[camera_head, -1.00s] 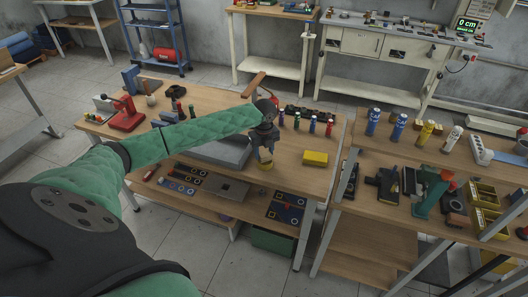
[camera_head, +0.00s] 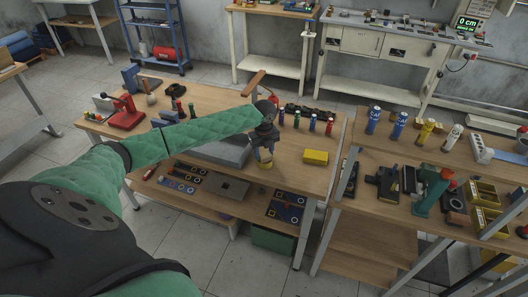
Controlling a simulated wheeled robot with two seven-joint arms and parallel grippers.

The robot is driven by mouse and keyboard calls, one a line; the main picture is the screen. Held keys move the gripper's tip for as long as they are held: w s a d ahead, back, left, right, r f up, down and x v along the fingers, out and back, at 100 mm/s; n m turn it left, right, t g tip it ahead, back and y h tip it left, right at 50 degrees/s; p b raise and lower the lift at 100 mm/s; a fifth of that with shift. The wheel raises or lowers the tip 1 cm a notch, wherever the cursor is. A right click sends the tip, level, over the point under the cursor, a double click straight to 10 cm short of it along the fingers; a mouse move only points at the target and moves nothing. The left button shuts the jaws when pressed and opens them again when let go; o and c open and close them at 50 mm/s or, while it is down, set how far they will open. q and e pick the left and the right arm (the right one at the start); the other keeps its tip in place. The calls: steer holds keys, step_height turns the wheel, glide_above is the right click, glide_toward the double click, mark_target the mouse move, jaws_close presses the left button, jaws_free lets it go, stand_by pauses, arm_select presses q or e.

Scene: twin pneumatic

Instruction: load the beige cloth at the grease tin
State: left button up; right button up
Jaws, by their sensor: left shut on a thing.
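My left gripper (camera_head: 264,155) reaches down over the right part of the wooden workbench (camera_head: 300,172), fingers pointing down. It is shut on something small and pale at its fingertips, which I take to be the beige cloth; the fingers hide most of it. A small yellowish round shape (camera_head: 265,165) shows right under the fingertips, low at the bench top. It may be the grease tin, but it is too small and covered to be sure. Whether the cloth touches it I cannot tell. My right gripper is not in view.
A grey flat block (camera_head: 222,152) lies left of the gripper, and a yellow box (camera_head: 316,157) to its right. Several small coloured bottles (camera_head: 312,124) stand behind. A red press (camera_head: 126,114) stands at the bench's left. Bare wood lies between gripper and yellow box.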

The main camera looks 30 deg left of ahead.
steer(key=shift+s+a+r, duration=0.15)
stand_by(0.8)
arm_select(q)
steer(key=shift+p, duration=0.3)
steer(key=shift+s+f, duration=0.1)
steer(key=shift+f, duration=0.05)
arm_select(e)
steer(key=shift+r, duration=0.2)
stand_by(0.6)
